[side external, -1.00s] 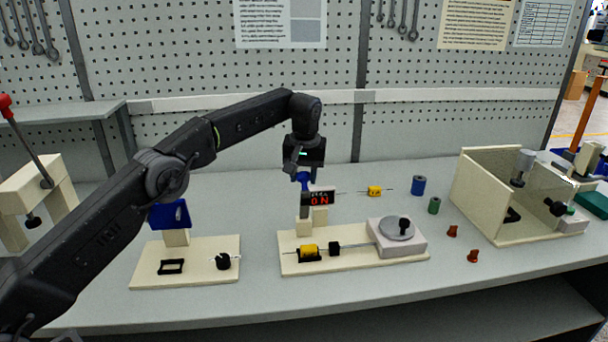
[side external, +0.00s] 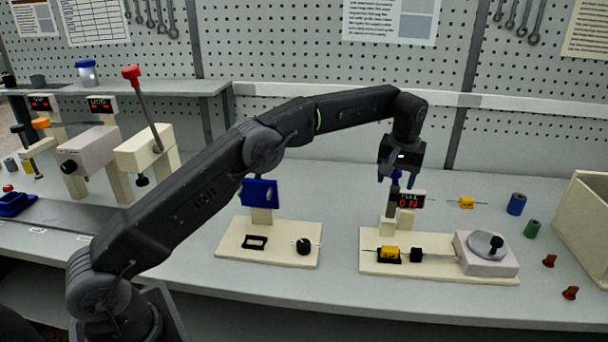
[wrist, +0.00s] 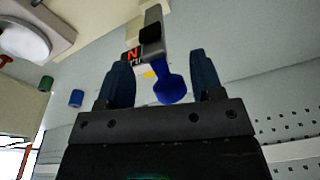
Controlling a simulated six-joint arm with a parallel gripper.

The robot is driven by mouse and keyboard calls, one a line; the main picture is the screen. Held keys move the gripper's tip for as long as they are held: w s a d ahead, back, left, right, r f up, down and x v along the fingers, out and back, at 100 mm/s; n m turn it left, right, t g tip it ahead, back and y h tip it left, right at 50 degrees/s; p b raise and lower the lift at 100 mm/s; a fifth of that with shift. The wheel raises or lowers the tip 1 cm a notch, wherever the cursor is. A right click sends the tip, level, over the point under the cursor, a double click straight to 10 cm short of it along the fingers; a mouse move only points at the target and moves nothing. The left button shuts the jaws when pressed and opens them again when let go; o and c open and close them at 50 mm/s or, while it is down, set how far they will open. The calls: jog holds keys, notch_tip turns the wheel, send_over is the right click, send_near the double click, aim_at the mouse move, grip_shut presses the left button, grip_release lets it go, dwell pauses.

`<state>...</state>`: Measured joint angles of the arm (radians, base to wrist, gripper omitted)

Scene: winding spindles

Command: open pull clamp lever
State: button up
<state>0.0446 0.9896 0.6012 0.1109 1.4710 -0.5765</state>
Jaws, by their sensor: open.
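The clamp lever has a blue paddle-shaped handle (wrist: 170,88) on a grey arm in the wrist view. In the side view its blue handle (side external: 396,177) stands up above a cream post, beside a small display with red characters. My gripper (wrist: 160,60) is open, with one dark blue finger on each side of the lever. Gaps show between the lever and both fingers. In the side view my gripper (side external: 397,176) points down over the post, and its fingers are hard to tell from the blue handle.
The post stands on a cream board (side external: 372,268) with a yellow spool (side external: 389,252), a black block (side external: 416,255) and a grey disc (side external: 487,244). Another board (side external: 230,252) lies to the left. Blue (side external: 516,204) and green (side external: 532,229) spools stand to the right.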

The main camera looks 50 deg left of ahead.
jog(key=s+d+f+t+y, duration=0.1)
jog(key=s+d+f, duration=0.3)
jog(key=s+d+f+t+y, duration=0.1)
jog(key=s+d+f, duration=0.4)
jog(key=shift+f, duration=0.2)
jog(key=v, duration=1.5)
jog(key=s+a+r+m+h, duration=0.1)
jog(key=s+a+r+m, duration=0.1)
jog(key=s+a, duration=0.3)
jog(key=s+a+r+m+t+h, duration=0.1)
jog(key=s+a+r, duration=0.3)
jog(key=s, duration=0.8)
jog(key=shift+a+r+m, duration=0.4)
jog(key=shift+a, duration=0.8)
jog(key=shift+s, duration=0.1)
